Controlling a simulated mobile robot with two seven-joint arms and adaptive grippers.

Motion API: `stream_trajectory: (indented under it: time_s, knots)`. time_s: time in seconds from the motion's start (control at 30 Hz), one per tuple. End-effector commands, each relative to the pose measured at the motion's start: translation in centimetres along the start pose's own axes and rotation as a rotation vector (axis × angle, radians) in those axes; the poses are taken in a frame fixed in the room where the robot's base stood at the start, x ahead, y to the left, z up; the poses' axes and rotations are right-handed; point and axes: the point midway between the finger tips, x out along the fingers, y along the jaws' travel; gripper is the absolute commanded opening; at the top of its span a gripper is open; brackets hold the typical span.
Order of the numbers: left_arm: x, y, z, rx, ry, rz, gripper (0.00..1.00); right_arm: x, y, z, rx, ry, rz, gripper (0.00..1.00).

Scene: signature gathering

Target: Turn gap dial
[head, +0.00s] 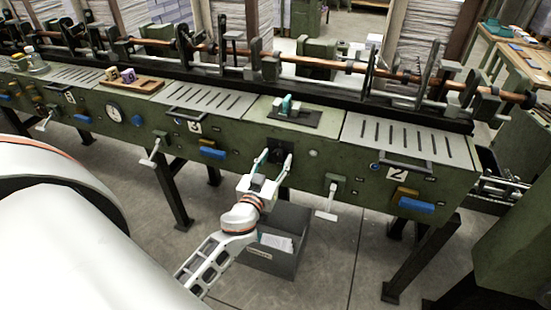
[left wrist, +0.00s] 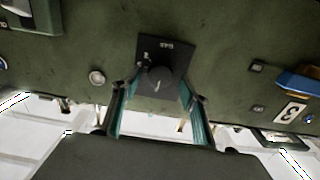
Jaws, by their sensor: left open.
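The gap dial (left wrist: 159,79) is a round black knob on a black plate marked GAP, on the green front panel of the machine. It shows upside down in the left wrist view. In the head view the dial's dark plate (head: 279,147) is partly hidden by my gripper. My left gripper (head: 275,160) is open at the panel. Its two teal-lined fingers (left wrist: 159,92) stand on either side of the knob, close to it. I cannot tell whether they touch it. My right gripper is not in view.
Crank handles (head: 327,203) and blue pads (head: 416,205) stick out of the panel on both sides. A grey bin (head: 273,262) with papers stands on the floor below. A teal object (head: 287,105) sits on the machine top.

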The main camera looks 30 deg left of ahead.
Motion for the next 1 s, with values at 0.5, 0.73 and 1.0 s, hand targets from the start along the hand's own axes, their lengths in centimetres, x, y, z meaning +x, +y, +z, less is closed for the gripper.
stream_trajectory:
  time_s: [0.5, 0.73, 1.0]
  knots:
    - [0.44, 0.01, 0.07, 0.001, -0.001, 0.0, 0.07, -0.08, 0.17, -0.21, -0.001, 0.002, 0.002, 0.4]
    - [0.44, 0.01, 0.06, 0.007, -0.001, 0.0, 0.07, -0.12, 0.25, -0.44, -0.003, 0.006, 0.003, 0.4]
    - [0.44, 0.06, 0.05, 0.099, 0.0, 0.001, 0.07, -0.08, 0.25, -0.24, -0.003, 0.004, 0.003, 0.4]
